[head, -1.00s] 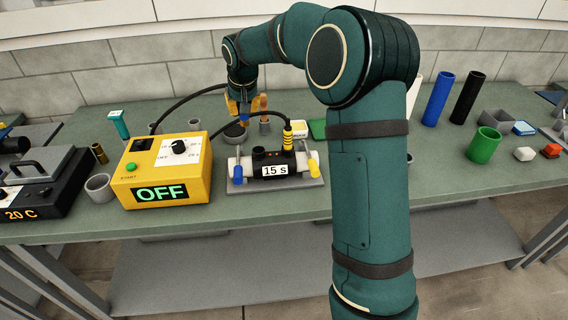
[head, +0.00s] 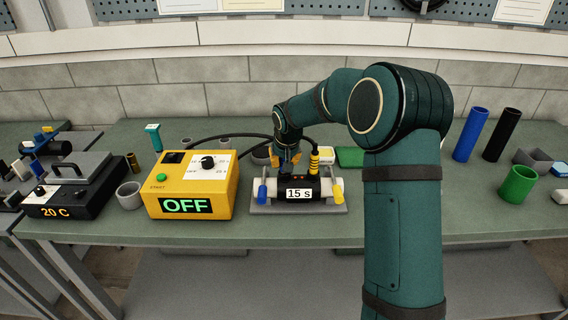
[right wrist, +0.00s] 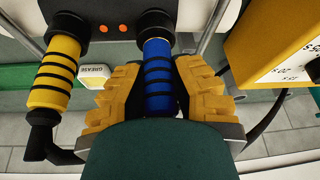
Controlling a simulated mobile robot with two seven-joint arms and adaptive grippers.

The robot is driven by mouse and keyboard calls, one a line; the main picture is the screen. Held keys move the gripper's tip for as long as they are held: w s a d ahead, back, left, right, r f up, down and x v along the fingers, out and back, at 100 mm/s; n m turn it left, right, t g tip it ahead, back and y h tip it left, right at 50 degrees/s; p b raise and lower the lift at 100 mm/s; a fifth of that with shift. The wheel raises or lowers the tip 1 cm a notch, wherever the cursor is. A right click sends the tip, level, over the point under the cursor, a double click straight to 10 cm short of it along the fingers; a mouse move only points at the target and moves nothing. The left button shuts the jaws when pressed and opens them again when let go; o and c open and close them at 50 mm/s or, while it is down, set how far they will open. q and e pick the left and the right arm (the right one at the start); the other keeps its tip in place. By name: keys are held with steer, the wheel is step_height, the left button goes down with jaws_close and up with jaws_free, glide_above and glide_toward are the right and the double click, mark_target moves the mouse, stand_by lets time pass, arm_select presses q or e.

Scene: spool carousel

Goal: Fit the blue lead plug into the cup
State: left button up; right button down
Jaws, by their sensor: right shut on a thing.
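The blue lead plug (right wrist: 158,78), ringed with black bands, is between the yellow fingers of my right gripper (right wrist: 160,92), which is shut on it. In the right wrist view the plug's end meets a black cup (right wrist: 154,27) and lines up with it; how deep it sits is hidden. In the head view my right gripper (head: 287,162) is over the back left of the black unit marked "15 s" (head: 298,193) and hides the plug. A yellow banded plug (right wrist: 55,73) stands in the neighbouring cup; it also shows in the head view (head: 315,161). My left gripper is not in view.
A yellow timer box (head: 190,185) reading OFF stands left of the unit, with a black cable (head: 240,136) arching behind. A GREASE block (right wrist: 94,76) is near the yellow plug. Blue and black tubes (head: 471,134) and a green cup (head: 518,184) stand at right.

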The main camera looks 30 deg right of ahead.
steer(key=shift+f, duration=0.25)
steer(key=shift+f, duration=0.15)
steer(key=c, duration=0.9)
jaws_free()
steer(key=shift+c, duration=0.2)
steer(key=p+v, duration=0.1)
steer(key=v, duration=1.1)
